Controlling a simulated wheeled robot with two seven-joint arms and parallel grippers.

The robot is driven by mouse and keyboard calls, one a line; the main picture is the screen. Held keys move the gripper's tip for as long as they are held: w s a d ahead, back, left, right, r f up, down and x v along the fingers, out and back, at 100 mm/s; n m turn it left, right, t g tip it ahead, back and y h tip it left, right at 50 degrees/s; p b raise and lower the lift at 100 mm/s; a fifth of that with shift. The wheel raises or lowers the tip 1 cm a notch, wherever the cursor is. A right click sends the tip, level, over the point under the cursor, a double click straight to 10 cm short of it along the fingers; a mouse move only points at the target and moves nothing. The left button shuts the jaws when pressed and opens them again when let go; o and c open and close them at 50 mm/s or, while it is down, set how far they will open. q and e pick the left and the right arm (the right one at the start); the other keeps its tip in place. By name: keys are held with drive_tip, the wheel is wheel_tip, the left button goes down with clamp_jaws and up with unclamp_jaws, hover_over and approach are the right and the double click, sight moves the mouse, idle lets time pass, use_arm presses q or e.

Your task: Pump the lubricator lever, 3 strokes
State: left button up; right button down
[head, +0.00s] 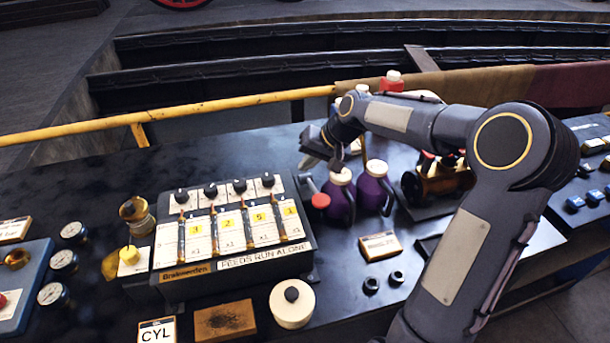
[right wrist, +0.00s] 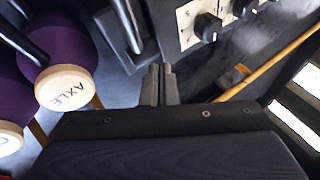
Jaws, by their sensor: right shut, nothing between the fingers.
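The lubricator (head: 232,285) is a dark box on the bench with a white numbered panel and a row of black knobs. Its lever (head: 312,189) is at the right side, a short dark arm with a red knob (head: 320,201). My right gripper (head: 318,152) is above and behind the lever, apart from the red knob. Its fingers (right wrist: 160,72) are shut and empty in the right wrist view, near the lubricator's knobbed panel (right wrist: 190,25). A grey bar shows beyond the fingertips there; I cannot tell if it is the lever. My left gripper is out of view.
Two purple bottles with cream caps (head: 341,176) stand close right of the lever; one cap reads AXLE (right wrist: 66,88). A brass fitting (head: 445,180) lies farther right. A yellow rail (head: 220,106) runs behind.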

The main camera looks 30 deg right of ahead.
sight(308, 178)
drive_tip(key=shift+s+a+f+b, duration=0.1)
drive_tip(key=shift+s+f+b, duration=0.3)
drive_tip(key=shift+f+b, duration=0.35)
idle(0.5)
drive_tip(key=shift+s+f+b, duration=0.35)
drive_tip(key=shift+f+b, duration=0.15)
drive_tip(key=shift+f, duration=0.3)
idle(0.7)
drive_tip(key=shift+r, duration=0.1)
drive_tip(key=shift+w+r+p, duration=0.3)
drive_tip(key=shift+r+p, duration=0.2)
drive_tip(key=shift+p, duration=0.05)
drive_tip(key=shift+w+r+p, duration=0.2)
drive_tip(key=shift+r+p, duration=0.35)
drive_tip(key=shift+p, duration=0.05)
drive_tip(key=r+p, duration=0.1)
drive_tip(key=r, duration=0.1)
drive_tip(key=w+r+p, duration=0.1)
drive_tip(key=r+p, duration=0.1)
drive_tip(key=shift+d, duration=0.2)
drive_tip(key=shift+w+r, duration=0.15)
drive_tip(key=shift+w, duration=0.05)
drive_tip(key=shift+r, duration=0.1)
